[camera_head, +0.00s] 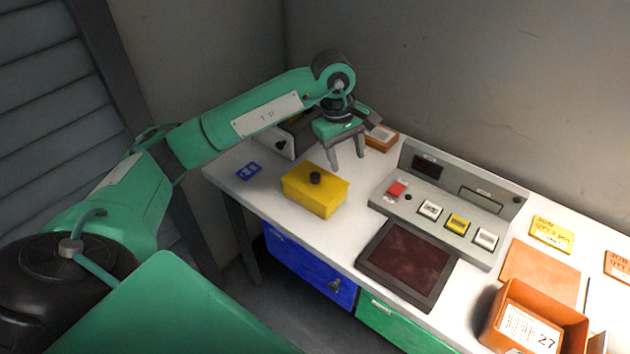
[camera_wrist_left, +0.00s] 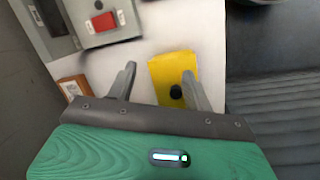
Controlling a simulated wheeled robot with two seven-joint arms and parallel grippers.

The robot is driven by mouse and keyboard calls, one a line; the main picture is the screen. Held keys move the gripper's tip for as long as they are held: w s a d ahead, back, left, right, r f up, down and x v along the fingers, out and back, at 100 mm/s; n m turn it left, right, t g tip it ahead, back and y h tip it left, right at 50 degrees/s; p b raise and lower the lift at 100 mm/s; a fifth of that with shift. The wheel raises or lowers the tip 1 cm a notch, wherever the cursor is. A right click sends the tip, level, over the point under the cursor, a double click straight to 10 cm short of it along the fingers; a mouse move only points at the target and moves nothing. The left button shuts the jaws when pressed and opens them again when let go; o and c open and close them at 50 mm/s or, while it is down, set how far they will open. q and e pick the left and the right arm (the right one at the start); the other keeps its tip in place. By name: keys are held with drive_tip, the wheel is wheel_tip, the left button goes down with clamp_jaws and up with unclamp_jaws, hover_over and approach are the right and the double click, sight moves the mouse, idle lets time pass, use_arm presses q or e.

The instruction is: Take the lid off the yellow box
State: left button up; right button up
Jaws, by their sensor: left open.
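The yellow box (camera_head: 312,199) sits on the white table with its lid on. A round black knob (camera_head: 315,178) stands on top of the lid. My left gripper (camera_head: 346,168) is open and empty, pointing down behind and a little to the right of the box, above the table. In the left wrist view the yellow box (camera_wrist_left: 172,68) shows beyond the right finger, with the knob (camera_wrist_left: 176,92) close beside that finger. The open left gripper (camera_wrist_left: 158,82) also shows there, and the knob is not between its fingers in a grasp. My right gripper is not in view.
A grey console (camera_head: 445,205) with a red button stands right of the box. A dark pad (camera_head: 407,263) lies in front of it. A blue card (camera_head: 248,171) lies left of the box. An orange bin (camera_head: 530,318) stands at the right. A wall closes the back.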

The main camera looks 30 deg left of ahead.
use_arm(q)
drive_tip(key=a+r+y, duration=0.3)
drive_tip(key=a, duration=0.4)
drive_tip(key=p, duration=0.1)
hover_over(315, 175)
drive_tip(key=f, duration=0.8)
drive_tip(key=shift+s+d, duration=0.15)
drive_tip(key=shift+d, duration=0.1)
drive_tip(key=shift+f, duration=0.25)
drive_tip(key=shift+f+p, duration=0.35)
drive_tip(key=shift+f, duration=0.1)
wheel_tip(315, 175, down, 3)
drive_tip(key=shift+a+f+p, duration=0.1)
drive_tip(key=shift+f+p, duration=0.05)
drive_tip(key=shift+p, duration=0.45)
drive_tip(key=shift+a+f, duration=0.1)
drive_tip(key=shift+f, duration=0.45)
drive_tip(key=c, duration=0.9)
drive_tip(key=shift+c, duration=0.9)
use_arm(e)
drive_tip(key=s, duration=0.2)
drive_tip(key=s+r, duration=0.1)
drive_tip(key=s, duration=0.1)
drive_tip(key=shift+d, duration=0.2)
